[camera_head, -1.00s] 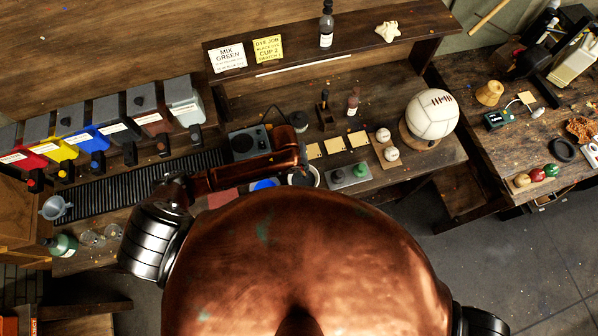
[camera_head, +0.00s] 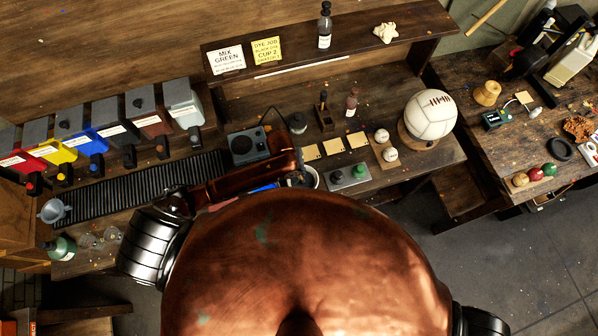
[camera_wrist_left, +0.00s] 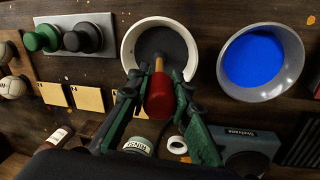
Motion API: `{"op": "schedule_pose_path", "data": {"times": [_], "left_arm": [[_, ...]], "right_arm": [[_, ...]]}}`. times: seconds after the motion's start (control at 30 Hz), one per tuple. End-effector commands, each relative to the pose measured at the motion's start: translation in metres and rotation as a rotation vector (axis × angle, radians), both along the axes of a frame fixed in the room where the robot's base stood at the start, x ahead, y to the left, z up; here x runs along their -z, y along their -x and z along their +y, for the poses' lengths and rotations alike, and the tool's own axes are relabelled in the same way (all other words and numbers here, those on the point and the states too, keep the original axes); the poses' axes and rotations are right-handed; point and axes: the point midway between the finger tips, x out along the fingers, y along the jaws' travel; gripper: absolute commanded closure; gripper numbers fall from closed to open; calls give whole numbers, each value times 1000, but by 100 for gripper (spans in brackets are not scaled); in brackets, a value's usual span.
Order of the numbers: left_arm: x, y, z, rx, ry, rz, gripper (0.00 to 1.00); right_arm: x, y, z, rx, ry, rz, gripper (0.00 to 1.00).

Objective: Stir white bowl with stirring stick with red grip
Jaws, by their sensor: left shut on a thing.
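In the left wrist view, my left gripper (camera_wrist_left: 157,84) is shut on the red grip of the stirring stick (camera_wrist_left: 160,97). The stick's pale wooden shaft points into the white bowl (camera_wrist_left: 128,45), which holds dark grey contents. The shaft's end shows over those contents; I cannot tell how deep it reaches. In the head view, the white bowl (camera_head: 317,178) is largely hidden behind my copper arm and body, and the left gripper's fingers are hidden there. My right gripper is not in view.
A grey bowl of blue liquid (camera_wrist_left: 255,62) stands close beside the white bowl. A plate with green and black knobs (camera_wrist_left: 82,37) is on its other side. A grey-blue device (camera_head: 248,146) and a white ball (camera_head: 431,115) stand on the bench.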

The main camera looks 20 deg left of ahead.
Motion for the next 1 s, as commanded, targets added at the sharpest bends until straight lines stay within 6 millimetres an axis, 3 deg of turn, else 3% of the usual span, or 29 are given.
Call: {"op": "schedule_pose_path", "data": {"times": [0.43, 1.0], "left_arm": [[-3, 1, 2, 0, 2, -2, 100], [-42, 6, 8, 1, 1, -2, 100]], "right_arm": [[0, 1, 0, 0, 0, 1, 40], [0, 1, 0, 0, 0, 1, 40]]}}
